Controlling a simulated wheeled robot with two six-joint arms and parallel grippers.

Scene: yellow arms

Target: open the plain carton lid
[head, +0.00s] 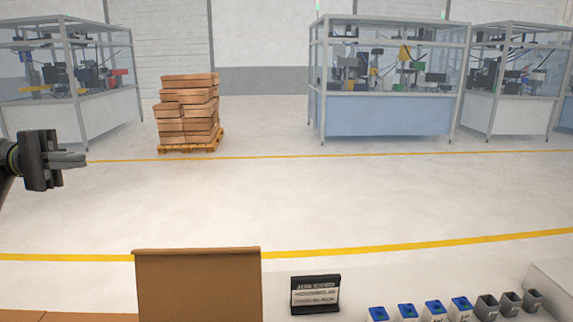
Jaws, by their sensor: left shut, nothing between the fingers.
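A plain brown cardboard panel (198,286) stands upright at the bottom of the head view, left of centre. It looks like the carton's raised lid. Its lower part and the carton's inside are cut off by the bottom edge of the picture. My left gripper (70,160) is at the left edge, above and to the left of the panel and apart from it. Its fingers are together, point right and hold nothing. My right gripper is not in view.
A black sign (316,294) stands right of the panel. Several blue-topped containers (434,310) and grey cups (509,302) line the table to the right. More cardboard (40,316) shows at bottom left. Stacked boxes on a pallet (188,115) and machine enclosures are far back.

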